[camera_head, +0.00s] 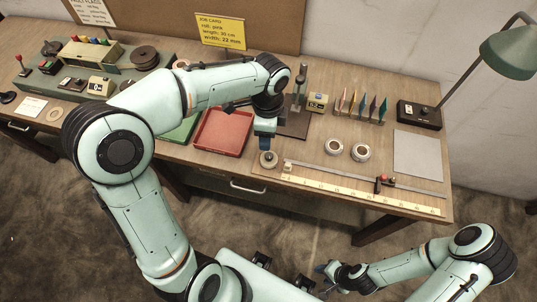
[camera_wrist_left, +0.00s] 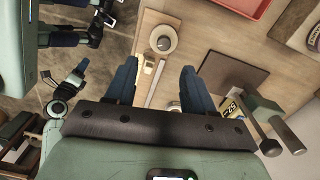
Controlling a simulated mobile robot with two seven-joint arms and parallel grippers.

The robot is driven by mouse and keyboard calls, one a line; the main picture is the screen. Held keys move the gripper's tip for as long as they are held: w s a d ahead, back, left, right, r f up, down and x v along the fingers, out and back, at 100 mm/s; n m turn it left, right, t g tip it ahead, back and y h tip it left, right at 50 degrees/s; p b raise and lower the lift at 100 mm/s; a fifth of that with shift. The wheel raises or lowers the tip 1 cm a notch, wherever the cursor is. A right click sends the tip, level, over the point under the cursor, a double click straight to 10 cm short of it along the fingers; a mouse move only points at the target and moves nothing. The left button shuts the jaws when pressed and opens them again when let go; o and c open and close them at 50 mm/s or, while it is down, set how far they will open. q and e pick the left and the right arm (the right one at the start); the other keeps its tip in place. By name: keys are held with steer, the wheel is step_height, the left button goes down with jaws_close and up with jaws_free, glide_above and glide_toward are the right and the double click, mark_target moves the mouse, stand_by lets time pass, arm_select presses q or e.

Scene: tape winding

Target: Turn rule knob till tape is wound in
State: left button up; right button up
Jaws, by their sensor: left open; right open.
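The round rule knob (camera_head: 268,158) is grey with a pale rim and sits at the left end of the yellow rule (camera_head: 345,192) near the table's front edge. A pale grey strip (camera_head: 335,175) runs along the rule; I cannot tell whether it is tape or a rail. My left gripper (camera_head: 265,142) points down just above the knob and partly overlaps it. In the left wrist view, its blue fingers (camera_wrist_left: 158,68) are open and empty, with the knob (camera_wrist_left: 163,40) beyond the tips, apart from them. My right gripper (camera_head: 325,272) is open, off the table's front.
A red tray (camera_head: 222,133), a brown stand base (camera_head: 293,124), coloured cards (camera_head: 362,106) and a green lamp (camera_head: 510,52) stand around. A grey sheet (camera_head: 418,154) lies at right.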

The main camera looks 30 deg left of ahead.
mark_target(269, 155)
arm_select(q)
steer(key=f+n+b, duration=0.4)
steer(key=n, duration=0.4)
steer(key=f+n+b, duration=0.4)
steer(key=n, duration=0.5)
steer(key=f+n+b, duration=0.3)
steer(key=n+b, duration=0.1)
steer(key=n, duration=0.4)
steer(key=shift+w+d+f+b, duration=0.1)
steer(key=shift+w+f+b, duration=0.25)
steer(key=shift+w+f, duration=0.05)
steer(key=shift+n, duration=0.3)
arm_select(e)
step_height(269, 155, down, 14)
steer(key=s, duration=0.2)
steer(key=shift+s+r, duration=0.2)
steer(key=shift+s, duration=0.05)
arm_select(q)
jaws_close()
